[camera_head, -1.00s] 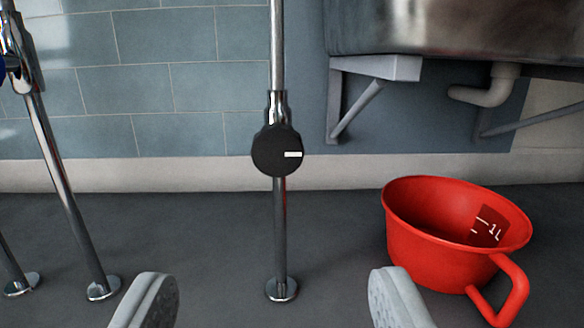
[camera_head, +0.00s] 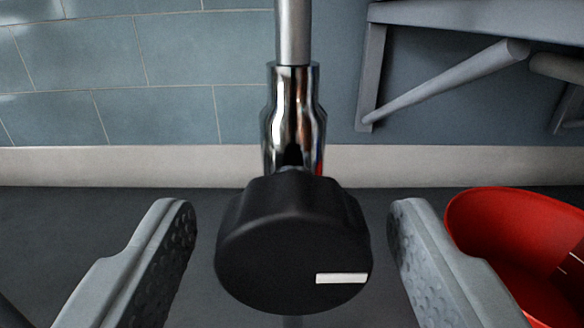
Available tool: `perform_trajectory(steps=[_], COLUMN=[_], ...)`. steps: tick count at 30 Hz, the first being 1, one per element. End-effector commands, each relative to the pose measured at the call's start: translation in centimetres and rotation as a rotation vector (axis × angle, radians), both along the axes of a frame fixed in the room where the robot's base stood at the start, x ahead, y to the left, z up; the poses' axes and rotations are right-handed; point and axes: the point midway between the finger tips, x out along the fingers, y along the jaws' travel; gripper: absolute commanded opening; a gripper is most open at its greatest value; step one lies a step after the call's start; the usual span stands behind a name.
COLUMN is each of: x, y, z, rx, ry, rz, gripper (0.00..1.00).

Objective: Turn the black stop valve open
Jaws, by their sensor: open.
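The black stop valve (camera_head: 285,235) is a round, lobed knob in the middle of the view, on a chrome valve body (camera_head: 293,115) fixed to a vertical pipe. A white mark on the knob's face lies level, toward the right edge. My gripper (camera_head: 290,225) is open, with one grey finger on each side of the knob. A gap shows between each finger and the knob, so neither seems to touch it. The knob hides the pipe below it.
A red measuring jug (camera_head: 515,245) stands on the floor at the right, partly behind my right finger. A grey bracket with a slanting strut (camera_head: 450,85) is on the wall at the upper right. The tiled wall (camera_head: 120,75) is behind.

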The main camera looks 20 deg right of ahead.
Motion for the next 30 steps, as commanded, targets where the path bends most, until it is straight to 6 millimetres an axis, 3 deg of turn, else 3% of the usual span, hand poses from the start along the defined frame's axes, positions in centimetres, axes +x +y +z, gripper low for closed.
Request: perform_trajectory(steps=[13,14,18,21,30], x=[1.01,1.01,1.0,1.0,0.99], y=[-0.46,-0.46,-0.46,-0.46,-0.45], z=[0.0,0.0,0.01,0.01,0.01], rx=[-0.001,-0.001,-0.001,-0.001,-0.033], ry=[0.0,0.0,0.0,0.0,0.014], rz=[0.0,0.0,0.0,0.0,0.0], gripper=[0.61,0.59,0.32,0.17,0.17])
